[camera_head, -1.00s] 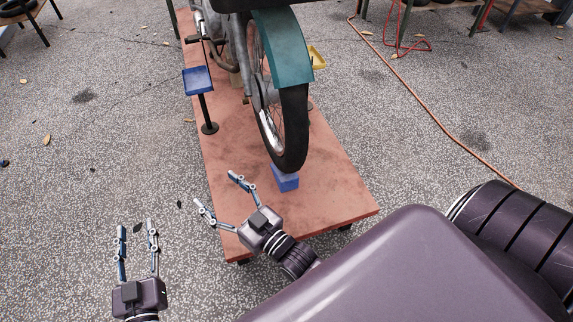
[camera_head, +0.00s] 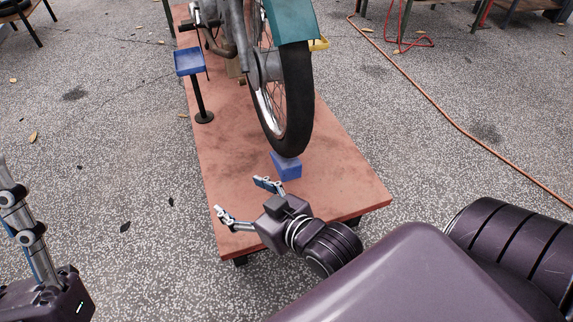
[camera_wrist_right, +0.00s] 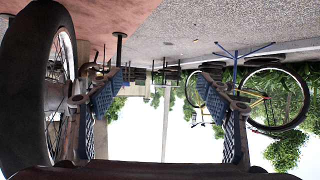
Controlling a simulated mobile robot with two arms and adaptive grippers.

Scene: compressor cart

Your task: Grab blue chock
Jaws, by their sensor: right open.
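The blue chock (camera_head: 287,168) sits on the reddish board, against the bottom of the motorcycle's front tyre (camera_head: 292,125). My right gripper (camera_head: 245,199) is open and empty over the board's front part, left of and nearer than the chock. One finger lies close to the chock's near left side; I cannot tell if they touch. In the right wrist view the spread fingers (camera_wrist_right: 160,92) hold nothing; the tyre (camera_wrist_right: 30,85) stands at the left and the chock does not show. My left gripper (camera_head: 22,230) is partly cut off at the left edge.
The reddish board (camera_head: 345,185) carries the motorcycle. A blue tray on a black stand (camera_head: 189,62) stands at its left, a yellow tray (camera_head: 319,44) behind the wheel. An orange hose (camera_head: 450,120) crosses the right floor. The floor left of the board is mostly clear.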

